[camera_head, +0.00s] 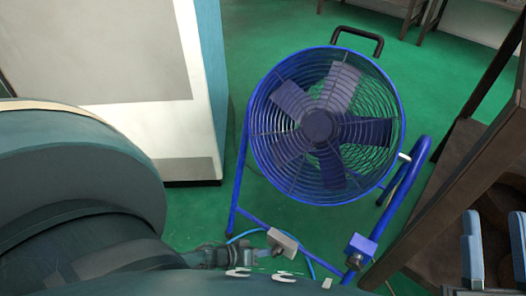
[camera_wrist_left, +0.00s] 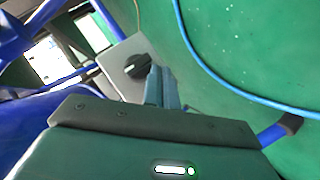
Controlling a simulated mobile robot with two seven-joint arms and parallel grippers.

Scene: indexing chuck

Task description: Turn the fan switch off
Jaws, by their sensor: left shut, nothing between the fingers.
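The blue caged fan (camera_head: 322,125) stands on the green floor in the head view. A light grey switch box (camera_head: 284,241) sits low on its blue frame. In the left wrist view the switch box (camera_wrist_left: 118,84) carries a round black knob (camera_wrist_left: 138,66). My left gripper (camera_wrist_left: 162,84) is shut and empty, with its fingertips right beside the knob; I cannot tell whether they touch it. In the head view my left arm hides much of that gripper. My right gripper (camera_head: 496,240) is at the lower right, its two fingers apart, with nothing seen between them.
A blue cable (camera_wrist_left: 205,68) curves past the switch box. A white and grey cabinet (camera_head: 180,110) stands left of the fan. A dark brown wooden structure (camera_head: 455,180) stands on the right. Open green floor (camera_head: 440,75) lies behind the fan.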

